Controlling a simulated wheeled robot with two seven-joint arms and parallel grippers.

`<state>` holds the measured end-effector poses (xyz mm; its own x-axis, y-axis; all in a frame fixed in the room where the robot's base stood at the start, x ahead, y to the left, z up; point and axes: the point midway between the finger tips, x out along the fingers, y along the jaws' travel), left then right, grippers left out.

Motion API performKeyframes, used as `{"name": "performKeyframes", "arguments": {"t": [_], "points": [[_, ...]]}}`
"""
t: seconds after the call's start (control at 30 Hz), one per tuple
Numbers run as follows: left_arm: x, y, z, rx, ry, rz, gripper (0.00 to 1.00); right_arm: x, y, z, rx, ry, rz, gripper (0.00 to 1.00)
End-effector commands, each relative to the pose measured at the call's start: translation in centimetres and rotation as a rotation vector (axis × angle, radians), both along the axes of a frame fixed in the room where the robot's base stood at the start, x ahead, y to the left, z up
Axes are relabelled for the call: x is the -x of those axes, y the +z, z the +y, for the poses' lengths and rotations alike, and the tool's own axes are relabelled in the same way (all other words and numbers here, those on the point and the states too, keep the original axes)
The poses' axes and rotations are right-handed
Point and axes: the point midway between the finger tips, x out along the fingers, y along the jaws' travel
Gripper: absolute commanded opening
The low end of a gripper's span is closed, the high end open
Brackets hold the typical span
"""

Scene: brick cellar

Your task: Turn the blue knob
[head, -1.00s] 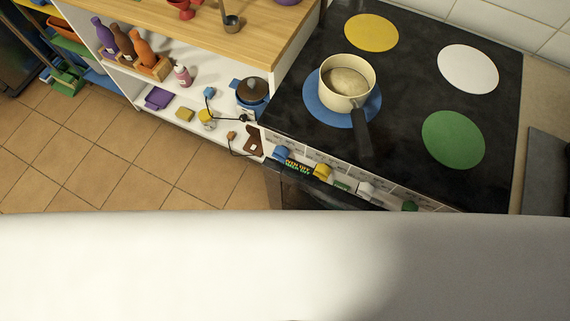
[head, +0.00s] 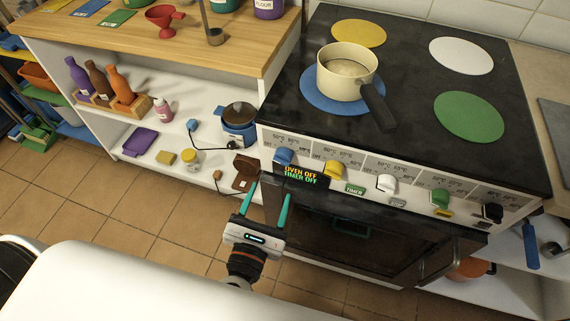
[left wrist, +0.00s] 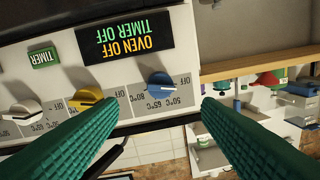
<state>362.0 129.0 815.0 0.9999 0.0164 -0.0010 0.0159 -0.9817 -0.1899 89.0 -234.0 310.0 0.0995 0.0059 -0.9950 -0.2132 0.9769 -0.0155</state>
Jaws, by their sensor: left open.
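The blue knob (head: 284,157) is at the left end of the stove's front panel, above the lit display (head: 306,176). In the left wrist view the blue knob (left wrist: 160,84) shows between my fingers, beyond their tips, with a temperature scale beside it. My left gripper (head: 268,188) is open and empty. It is just below and left of the knob in the head view, apart from it. Its green fingers also show in the left wrist view (left wrist: 163,108). My right gripper is not in view.
Yellow (head: 335,169), white (head: 387,183), green (head: 440,198) and black knobs line the same panel. A cream pot (head: 346,72) stands on the blue burner, its handle pointing toward the front. A white shelf unit (head: 190,105) stands left of the stove.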

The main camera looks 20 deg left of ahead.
Motion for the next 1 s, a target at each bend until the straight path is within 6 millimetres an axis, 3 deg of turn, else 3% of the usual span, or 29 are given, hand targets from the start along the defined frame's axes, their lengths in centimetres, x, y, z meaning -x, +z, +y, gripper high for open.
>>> {"name": "performKeyframes", "arguments": {"t": [0.3, 0.5, 0.9, 1.0], "points": [[-6.6, 0.4, 0.1, -0.005, -0.001, -0.003, 0.59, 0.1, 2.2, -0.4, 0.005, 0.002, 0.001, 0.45], [-9.1, 0.2, 0.1, -0.005, -0.002, -0.002, 0.59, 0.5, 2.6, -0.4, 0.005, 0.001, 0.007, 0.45], [-9.8, 0.0, 0.1, -0.005, -0.002, -0.001, 0.59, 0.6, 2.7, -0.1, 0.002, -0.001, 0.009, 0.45], [-9.8, 0.0, 0.1, -0.005, -0.002, -0.001, 0.44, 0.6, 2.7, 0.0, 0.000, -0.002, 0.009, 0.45]]}}
